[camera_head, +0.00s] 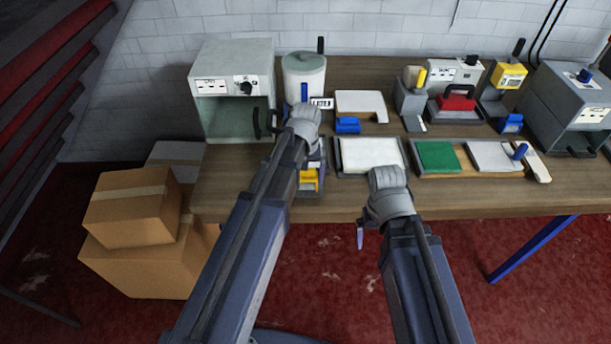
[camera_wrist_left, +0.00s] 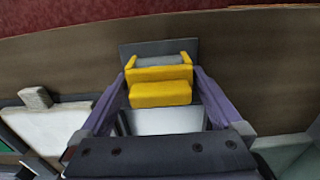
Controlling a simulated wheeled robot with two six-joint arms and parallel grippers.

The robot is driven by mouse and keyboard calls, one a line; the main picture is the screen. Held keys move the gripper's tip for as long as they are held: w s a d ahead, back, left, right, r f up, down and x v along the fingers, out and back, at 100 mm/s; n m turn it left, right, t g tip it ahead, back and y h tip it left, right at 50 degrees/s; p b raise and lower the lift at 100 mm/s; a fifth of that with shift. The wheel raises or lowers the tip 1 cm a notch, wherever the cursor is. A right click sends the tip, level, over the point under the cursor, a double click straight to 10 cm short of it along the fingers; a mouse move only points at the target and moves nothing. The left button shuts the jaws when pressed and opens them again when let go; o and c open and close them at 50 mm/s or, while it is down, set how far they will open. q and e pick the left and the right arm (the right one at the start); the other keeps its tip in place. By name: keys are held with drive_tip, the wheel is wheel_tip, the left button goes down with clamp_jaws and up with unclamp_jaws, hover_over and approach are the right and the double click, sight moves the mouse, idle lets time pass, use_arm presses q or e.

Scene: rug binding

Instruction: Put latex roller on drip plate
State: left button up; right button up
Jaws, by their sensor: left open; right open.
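A yellow piece (camera_wrist_left: 160,93) with a grey cylinder across it, which looks like the latex roller, shows in the left wrist view at a dark grey plate (camera_wrist_left: 128,50). In the head view its yellow part (camera_head: 308,180) shows beside my left wrist, partly hidden by the arm. The dark plate may be the drip plate; I cannot tell for sure. My left gripper (camera_wrist_left: 160,78) is open, its purple fingers on either side of the yellow piece with gaps beside it. My right gripper (camera_head: 361,236) is open and empty at the table's front edge.
A white-filled tray (camera_head: 370,155) lies right of my left arm, and a tray with a green pad (camera_head: 438,157) further right. A grey open-fronted box (camera_head: 234,90) and a lidded pot (camera_head: 304,75) stand behind. Cardboard boxes (camera_head: 131,207) sit on the floor left.

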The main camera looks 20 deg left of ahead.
use_arm(q)
wheel_tip(320, 180, up, 12)
drive_tip(key=p, duration=1.1)
drive_tip(key=shift+p, duration=0.3)
